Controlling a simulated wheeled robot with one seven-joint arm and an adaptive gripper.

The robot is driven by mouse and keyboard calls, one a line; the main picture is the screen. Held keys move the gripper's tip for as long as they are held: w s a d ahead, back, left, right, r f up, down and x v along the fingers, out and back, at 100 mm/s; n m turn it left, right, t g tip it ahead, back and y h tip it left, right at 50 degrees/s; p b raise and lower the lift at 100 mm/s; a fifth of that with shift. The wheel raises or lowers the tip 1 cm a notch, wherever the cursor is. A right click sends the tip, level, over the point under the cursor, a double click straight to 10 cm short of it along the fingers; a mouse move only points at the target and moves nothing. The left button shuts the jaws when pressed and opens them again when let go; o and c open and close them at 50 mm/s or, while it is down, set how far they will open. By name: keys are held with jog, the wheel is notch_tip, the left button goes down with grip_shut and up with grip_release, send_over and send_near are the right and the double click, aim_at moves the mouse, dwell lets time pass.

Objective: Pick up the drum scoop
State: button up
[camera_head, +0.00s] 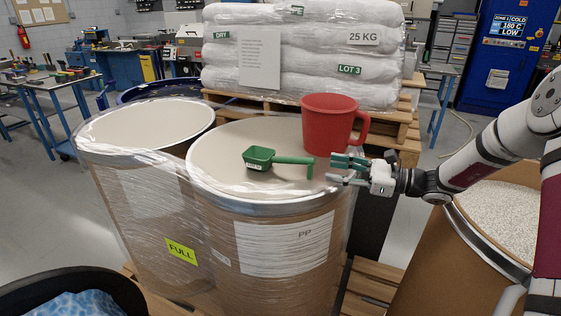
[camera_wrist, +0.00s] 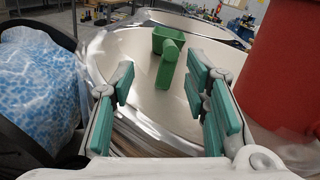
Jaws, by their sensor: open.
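The green drum scoop (camera_head: 262,158) lies on the beige lid of the middle drum (camera_head: 225,140), its handle pointing right toward my gripper. My gripper (camera_head: 338,171) is open and empty, over the right edge of that lid, just right of the handle's end. In the wrist view the scoop (camera_wrist: 166,60) shows ahead, its handle end facing me between the open fingers (camera_wrist: 165,100) but beyond their tips. The fingers do not touch it.
A red mug-shaped jug (camera_head: 328,125) stands on the same lid, close behind my gripper. A second lidded drum (camera_head: 140,125) is at left. An open drum of white pellets (camera_head: 500,215) is at right. Stacked white sacks (camera_head: 300,50) are behind. A bin with a blue-patterned liner (camera_head: 75,305) is front left.

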aim_at(290, 158)
jog(key=shift+w+f, duration=0.1)
jog(key=shift+w, duration=0.15)
jog(key=x, duration=0.8)
jog(key=shift+w+p, duration=0.1)
jog(key=shift+p, duration=0.3)
jog(key=shift+w+p+x, duration=0.2)
jog(key=shift+x, duration=1.15)
jog(key=shift+w+p+x, duration=0.2)
jog(key=shift+w+x, duration=0.05)
jog(key=shift+x, duration=1.05)
jog(key=shift+d, duration=0.15)
grip_shut()
